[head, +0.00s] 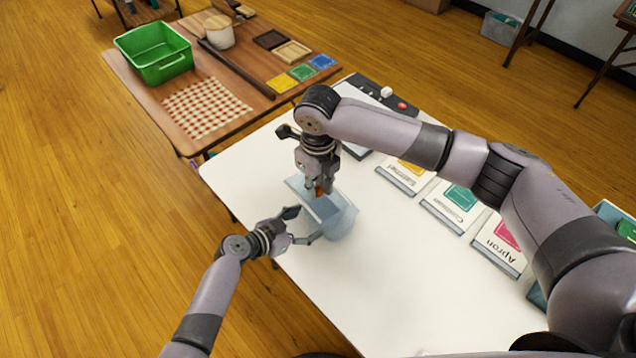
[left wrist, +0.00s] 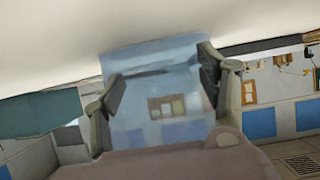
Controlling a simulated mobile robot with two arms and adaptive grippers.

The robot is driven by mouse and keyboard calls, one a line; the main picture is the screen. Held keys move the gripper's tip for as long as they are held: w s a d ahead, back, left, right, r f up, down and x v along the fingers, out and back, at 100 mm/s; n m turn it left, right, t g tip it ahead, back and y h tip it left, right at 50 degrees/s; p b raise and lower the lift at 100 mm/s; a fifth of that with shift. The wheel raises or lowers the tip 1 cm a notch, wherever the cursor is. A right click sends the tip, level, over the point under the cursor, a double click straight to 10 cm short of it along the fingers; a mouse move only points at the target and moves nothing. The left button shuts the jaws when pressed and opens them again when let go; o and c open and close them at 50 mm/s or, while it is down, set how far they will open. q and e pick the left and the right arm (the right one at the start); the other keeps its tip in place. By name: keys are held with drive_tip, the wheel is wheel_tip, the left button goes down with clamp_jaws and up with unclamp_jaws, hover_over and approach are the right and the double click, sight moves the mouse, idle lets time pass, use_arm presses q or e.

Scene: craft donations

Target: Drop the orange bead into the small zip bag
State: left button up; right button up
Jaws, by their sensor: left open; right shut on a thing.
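The small zip bag (head: 341,224) is translucent pale blue and stands on the white table with its mouth upward. My left gripper (head: 303,225) is open beside the bag. In the left wrist view the bag (left wrist: 155,105) shows between the two spread fingers (left wrist: 161,64); I cannot tell whether they touch it. My right gripper (head: 320,187) points down over the bag's mouth, shut on the orange bead (head: 319,191). The bead is small and partly hidden by the fingers. The bag's interior is hard to make out.
A wooden table behind holds a green bin (head: 155,55), a checked cloth (head: 206,107) and coloured squares (head: 302,72). The white table's front is clear.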

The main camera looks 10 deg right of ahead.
idle(0.3)
drive_tip(key=o, duration=0.8)
drive_tip(key=shift+r, duration=0.1)
wheel_tip(320, 180, up, 12)
drive_tip(key=shift+f, duration=0.1)
